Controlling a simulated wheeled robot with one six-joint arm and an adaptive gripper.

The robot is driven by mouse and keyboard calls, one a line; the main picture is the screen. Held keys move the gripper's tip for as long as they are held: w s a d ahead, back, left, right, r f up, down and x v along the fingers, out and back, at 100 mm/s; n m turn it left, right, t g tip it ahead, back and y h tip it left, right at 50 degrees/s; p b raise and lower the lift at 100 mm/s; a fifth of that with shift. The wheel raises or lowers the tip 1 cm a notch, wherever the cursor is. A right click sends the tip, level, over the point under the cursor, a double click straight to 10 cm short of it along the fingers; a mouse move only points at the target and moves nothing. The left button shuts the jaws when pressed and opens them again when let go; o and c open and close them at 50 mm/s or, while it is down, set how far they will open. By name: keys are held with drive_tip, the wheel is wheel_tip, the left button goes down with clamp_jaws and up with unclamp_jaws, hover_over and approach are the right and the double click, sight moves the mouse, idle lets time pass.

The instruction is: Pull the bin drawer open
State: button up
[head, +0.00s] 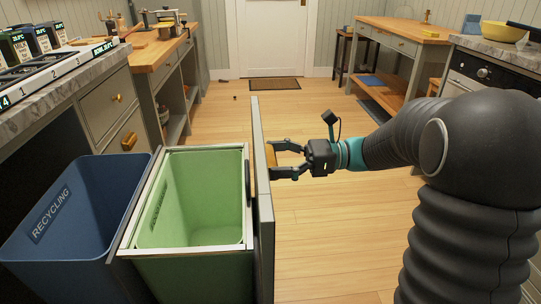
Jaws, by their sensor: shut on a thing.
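The bin drawer's grey front panel (262,165) stands upright, seen nearly edge-on, to the right of the bins. Behind it, a green bin (196,205) sits in a pale frame, pulled out from the cabinet. A blue bin (75,215) marked "RECYCLING" stands beside it on the left. My gripper (274,160) is at the outer face of the panel, shut on a tan handle (271,154). Part of the handle is hidden by the fingers and the panel edge.
A counter with cartons and a numbered tray (50,68) is at the left. A wooden worktable (400,35) and an oven (490,75) are at the right. The wood floor (325,225) between is largely clear, with a brown doormat (276,84) by the white door (277,38).

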drive_tip(key=shift+f, duration=0.1)
drive_tip(key=o, duration=1.4)
drive_tip(key=w+d, duration=0.1)
drive_tip(key=d, duration=1.1)
drive_tip(key=shift+w, duration=0.1)
